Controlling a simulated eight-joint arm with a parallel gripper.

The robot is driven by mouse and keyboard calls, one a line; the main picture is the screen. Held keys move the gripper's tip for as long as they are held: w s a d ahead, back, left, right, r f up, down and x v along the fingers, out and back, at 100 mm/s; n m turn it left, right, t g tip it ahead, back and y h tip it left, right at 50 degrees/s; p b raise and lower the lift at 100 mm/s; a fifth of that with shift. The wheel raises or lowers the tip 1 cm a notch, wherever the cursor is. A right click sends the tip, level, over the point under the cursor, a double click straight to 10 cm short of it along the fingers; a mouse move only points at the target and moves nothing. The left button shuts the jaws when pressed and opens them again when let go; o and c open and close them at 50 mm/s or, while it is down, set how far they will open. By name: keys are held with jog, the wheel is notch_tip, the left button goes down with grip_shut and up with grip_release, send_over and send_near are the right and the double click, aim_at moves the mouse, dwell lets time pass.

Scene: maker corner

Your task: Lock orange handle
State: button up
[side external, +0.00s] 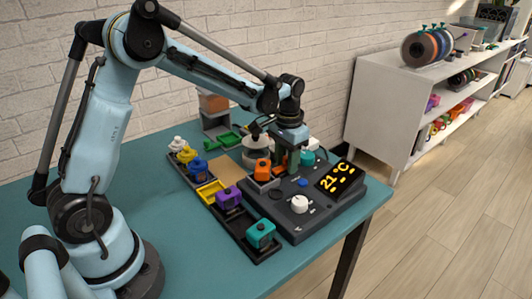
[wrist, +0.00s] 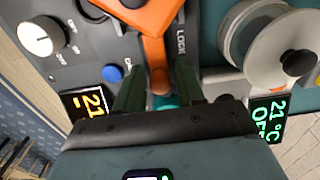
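The orange handle (wrist: 153,48) runs from a wide block at the top of the wrist view down to a narrow rounded end. A white LOCK label (wrist: 181,40) is printed to its right on the dark panel. My gripper (wrist: 160,72) is open, with one green finger on each side of the handle's narrow end. A small gap seems to show beside the handle. In the side external view my gripper (side external: 287,163) points down over the control panel, right beside the orange handle (side external: 262,168); the fingers partly hide this area.
The panel (side external: 320,216) carries a white knob (side external: 299,204), a blue button (wrist: 113,73) and a display (side external: 340,178) reading 21 °C. A grey-white spool (wrist: 268,45) stands close by. A tray with purple (side external: 229,197) and teal (side external: 261,234) blocks lies to the left.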

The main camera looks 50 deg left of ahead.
aim_at(278, 169)
jog(key=c, duration=0.6)
jog(key=shift+s, duration=1.35)
jog(key=o, duration=0.6)
jog(key=shift+r, duration=3.5)
